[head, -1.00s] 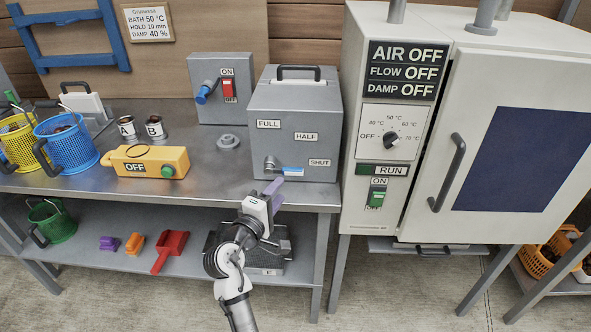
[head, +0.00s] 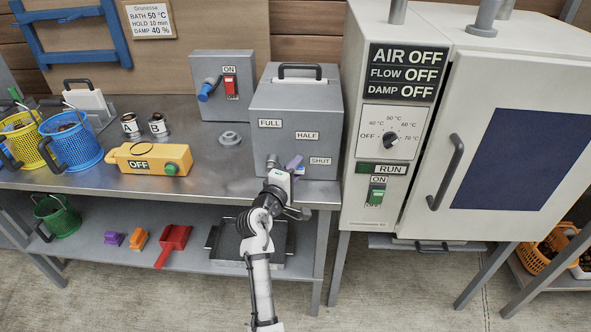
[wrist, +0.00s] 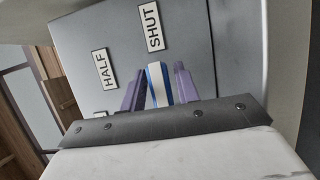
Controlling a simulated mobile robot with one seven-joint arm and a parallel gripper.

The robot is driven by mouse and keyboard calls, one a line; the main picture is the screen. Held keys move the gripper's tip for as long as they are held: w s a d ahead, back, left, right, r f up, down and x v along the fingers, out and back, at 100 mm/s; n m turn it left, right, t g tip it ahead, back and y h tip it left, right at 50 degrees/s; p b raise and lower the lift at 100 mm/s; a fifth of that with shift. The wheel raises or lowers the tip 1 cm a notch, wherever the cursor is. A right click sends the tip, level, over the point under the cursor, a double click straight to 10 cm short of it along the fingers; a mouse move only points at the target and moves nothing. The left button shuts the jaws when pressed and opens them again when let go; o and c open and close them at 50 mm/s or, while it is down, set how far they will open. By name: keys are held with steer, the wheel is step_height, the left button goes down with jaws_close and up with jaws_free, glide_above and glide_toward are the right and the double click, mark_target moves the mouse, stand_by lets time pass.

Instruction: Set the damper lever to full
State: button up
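The grey damper box (head: 290,105) stands at the right end of the bench, with plates FULL (head: 270,123), HALF (head: 307,136) and SHUT (head: 320,161) on its front. In the wrist view the lever's blue-and-white handle (wrist: 159,82) points to the SHUT plate (wrist: 152,28). My gripper (head: 291,165) is at the lower front of the box. Its purple fingers (wrist: 159,88) stand on either side of the handle, open, with a narrow gap at left. In the head view my gripper mostly hides the handle.
The white oven (head: 400,190) stands just right of the box; its panel reads DAMP OFF. A grey switch box (head: 222,88) and a yellow box marked OFF (head: 148,160) are to the left. A grey object lies on the shelf below. The bench front between the boxes is clear.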

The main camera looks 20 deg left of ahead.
jaws_close()
